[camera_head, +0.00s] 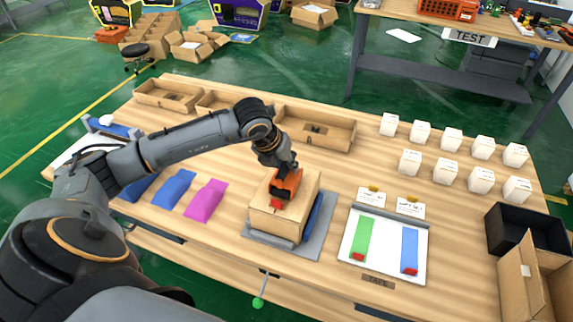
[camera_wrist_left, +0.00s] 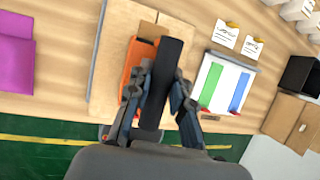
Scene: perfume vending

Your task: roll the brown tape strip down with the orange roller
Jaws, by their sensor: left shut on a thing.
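A closed cardboard box (camera_head: 307,193) stands on a grey mat (camera_head: 322,238) at the middle front of the table. My left gripper (camera_head: 285,178) is above the box top, shut on the orange roller (camera_head: 282,189). The roller's orange frame (camera_wrist_left: 138,58) also shows in the left wrist view, with its dark handle between the fingers of the gripper (camera_wrist_left: 160,95). A brown strip (camera_wrist_left: 152,31) shows on the box ahead of the roller in the left wrist view. The gripper and roller hide much of the box top. Whether the roller touches the tape cannot be told. My right gripper is not in view.
A white board (camera_head: 391,246) with green and blue strips lies right of the mat. Several white boxes (camera_head: 451,139) stand at the right. Blue and magenta pieces (camera_head: 206,200) lie at the left. Open trays (camera_head: 316,128) line the back, and a black bin (camera_head: 515,229) stands at the right edge.

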